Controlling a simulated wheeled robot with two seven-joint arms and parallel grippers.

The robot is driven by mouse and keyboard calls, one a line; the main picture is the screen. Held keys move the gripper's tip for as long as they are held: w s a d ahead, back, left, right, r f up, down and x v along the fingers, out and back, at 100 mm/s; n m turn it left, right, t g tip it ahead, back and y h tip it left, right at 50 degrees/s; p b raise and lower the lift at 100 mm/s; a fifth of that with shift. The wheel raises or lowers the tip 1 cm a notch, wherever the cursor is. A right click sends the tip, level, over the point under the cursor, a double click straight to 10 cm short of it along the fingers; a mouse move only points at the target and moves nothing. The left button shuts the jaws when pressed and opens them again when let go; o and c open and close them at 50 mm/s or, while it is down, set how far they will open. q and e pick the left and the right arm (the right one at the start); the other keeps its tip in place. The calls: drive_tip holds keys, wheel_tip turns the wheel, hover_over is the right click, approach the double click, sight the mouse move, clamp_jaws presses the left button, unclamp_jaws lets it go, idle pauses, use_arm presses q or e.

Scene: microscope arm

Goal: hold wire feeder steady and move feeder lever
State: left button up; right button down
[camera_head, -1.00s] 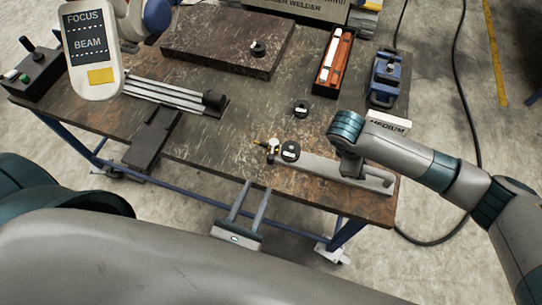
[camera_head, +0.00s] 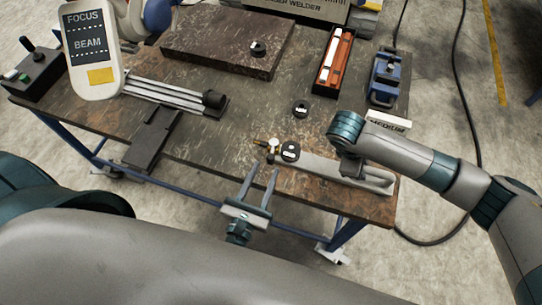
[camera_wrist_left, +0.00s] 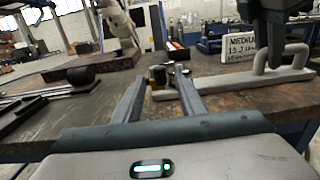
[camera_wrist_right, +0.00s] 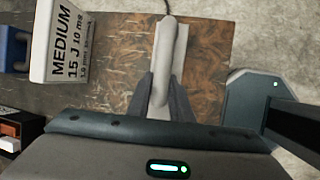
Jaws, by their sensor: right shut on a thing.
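The wire feeder (camera_head: 325,167) is a long grey bar with a looped handle, lying along the front right of the table. A black round disc with a pale label (camera_head: 290,152) sits at its left end, beside a small brass piece (camera_head: 273,145) that may be the lever. My right gripper (camera_head: 352,173) is shut on the grey handle, which shows between its fingers in the right wrist view (camera_wrist_right: 165,65). My left gripper (camera_head: 262,172) is open and empty at the table's front edge, short of the brass end. The left wrist view shows that end (camera_wrist_left: 160,76) ahead between the fingers.
A white MEDIUM block (camera_head: 388,121) stands behind my right gripper. A blue clamp-like device (camera_head: 386,75) and an orange-lined tray (camera_head: 335,62) lie farther back. A black ring (camera_head: 300,109) sits mid-table. Rods (camera_head: 175,97) lie to the left. Bare tabletop surrounds the ring.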

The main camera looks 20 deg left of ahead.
sight(269, 162)
use_arm(q)
drive_tip(key=shift+w, duration=2.95)
